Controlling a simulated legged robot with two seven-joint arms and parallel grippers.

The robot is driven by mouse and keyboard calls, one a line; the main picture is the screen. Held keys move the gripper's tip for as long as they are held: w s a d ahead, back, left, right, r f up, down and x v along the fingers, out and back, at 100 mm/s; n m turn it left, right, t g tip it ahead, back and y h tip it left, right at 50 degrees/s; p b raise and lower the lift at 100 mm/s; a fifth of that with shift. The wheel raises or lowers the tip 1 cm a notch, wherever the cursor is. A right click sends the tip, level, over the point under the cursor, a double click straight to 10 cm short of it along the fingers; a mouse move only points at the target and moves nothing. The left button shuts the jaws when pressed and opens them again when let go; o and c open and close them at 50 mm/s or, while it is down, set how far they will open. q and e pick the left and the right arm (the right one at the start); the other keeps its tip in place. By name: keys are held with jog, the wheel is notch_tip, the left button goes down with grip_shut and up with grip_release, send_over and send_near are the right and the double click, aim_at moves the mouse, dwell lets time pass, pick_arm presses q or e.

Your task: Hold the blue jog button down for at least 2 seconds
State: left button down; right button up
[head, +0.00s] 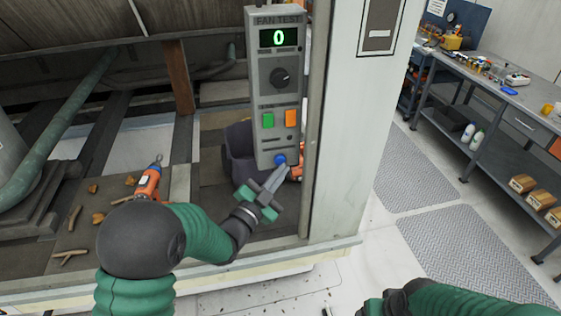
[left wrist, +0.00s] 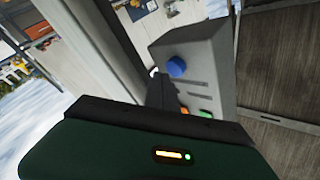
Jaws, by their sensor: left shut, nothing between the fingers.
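The grey fan test box (head: 274,95) hangs on the post, its display reading a green 0. The round blue jog button (head: 280,159) is at its lower end. In the left wrist view the blue button (left wrist: 176,67) shows uncovered on the box. My left gripper (head: 277,174) is shut and empty, its tips just below the blue button in the head view. I cannot tell whether they touch the box. My right gripper (head: 383,303) shows only partly at the bottom edge; its fingers are not clear.
A green button (head: 268,119), an orange button (head: 291,118) and a dark knob (head: 280,77) sit higher on the box. An orange drill (head: 149,181) and debris lie on the deck at left. A workbench (head: 500,100) stands at right, with open floor before it.

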pick_arm(q)
jog(key=shift+w+a, duration=0.15)
jog(key=shift+w, duration=0.15)
jog(key=shift+w+a+r+b, duration=0.1)
jog(key=shift+w+a+b, duration=0.05)
jog(key=shift+w+b, duration=0.3)
dwell(0.6)
dwell(3.3)
jog(key=shift+s+d, duration=0.3)
jog(key=shift+s, duration=0.55)
jog(key=s, duration=0.1)
jog(key=s+d+b, duration=0.1)
jog(key=s, duration=0.2)
jog(key=shift+s+d+b, duration=0.3)
jog(key=shift+s+b, duration=0.05)
